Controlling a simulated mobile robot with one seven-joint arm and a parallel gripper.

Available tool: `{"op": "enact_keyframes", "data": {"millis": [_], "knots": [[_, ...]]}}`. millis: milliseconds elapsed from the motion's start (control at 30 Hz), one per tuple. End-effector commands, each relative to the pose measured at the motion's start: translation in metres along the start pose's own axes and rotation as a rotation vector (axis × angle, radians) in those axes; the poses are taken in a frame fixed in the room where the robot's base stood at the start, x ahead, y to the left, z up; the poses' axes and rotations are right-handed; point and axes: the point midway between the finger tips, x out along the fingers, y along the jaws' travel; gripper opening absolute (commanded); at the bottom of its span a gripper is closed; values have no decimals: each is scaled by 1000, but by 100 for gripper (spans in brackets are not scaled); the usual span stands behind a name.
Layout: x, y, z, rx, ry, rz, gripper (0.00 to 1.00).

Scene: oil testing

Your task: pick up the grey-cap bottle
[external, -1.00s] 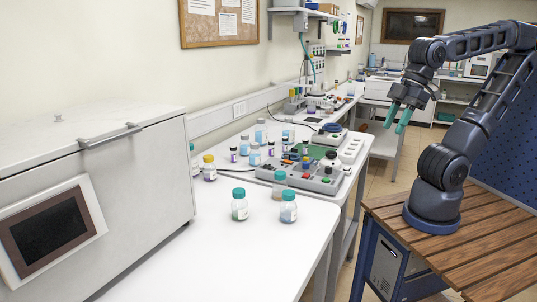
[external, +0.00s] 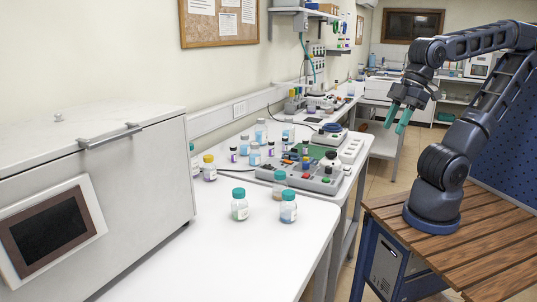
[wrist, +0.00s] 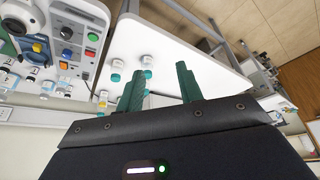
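Several small bottles stand upright on the white bench. A bottle with a cap that looks grey (external: 254,153) stands among others behind the front group; it is small and its cap colour is hard to tell. Teal-capped bottles (external: 239,205) and (external: 288,207) stand at the front, with another bottle (external: 280,181) close behind. My gripper (external: 395,124) is open and empty, held in the air right of the bench, away from all bottles. In the wrist view its two teal fingers (wrist: 160,82) are apart, with teal-capped bottles (wrist: 115,77) beyond them. No grey cap is clear there.
A yellow-capped bottle (external: 209,169) stands near the large white cabinet (external: 130,190) on the left. A grey control panel with buttons (external: 316,178) lies behind the front bottles. The front part of the bench (external: 255,255) is clear. A wooden table (external: 480,240) carries my base.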

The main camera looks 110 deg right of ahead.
Motion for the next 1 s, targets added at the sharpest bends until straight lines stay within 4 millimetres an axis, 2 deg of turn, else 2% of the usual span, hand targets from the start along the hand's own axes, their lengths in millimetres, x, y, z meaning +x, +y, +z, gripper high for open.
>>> {"op": "enact_keyframes", "data": {"millis": [33, 133, 433, 567, 767, 1000], "knots": [[0, 0, 0, 0, 0, 0, 42], [0, 0, 0, 0, 0, 0, 62], [1, 1, -1, -4, 1, 0, 62], [9, 9, -13, -42, 13, -1, 62], [41, 45, -54, -201, 66, 19, 62], [88, 100, -97, -427, 124, 94, 62]]}}
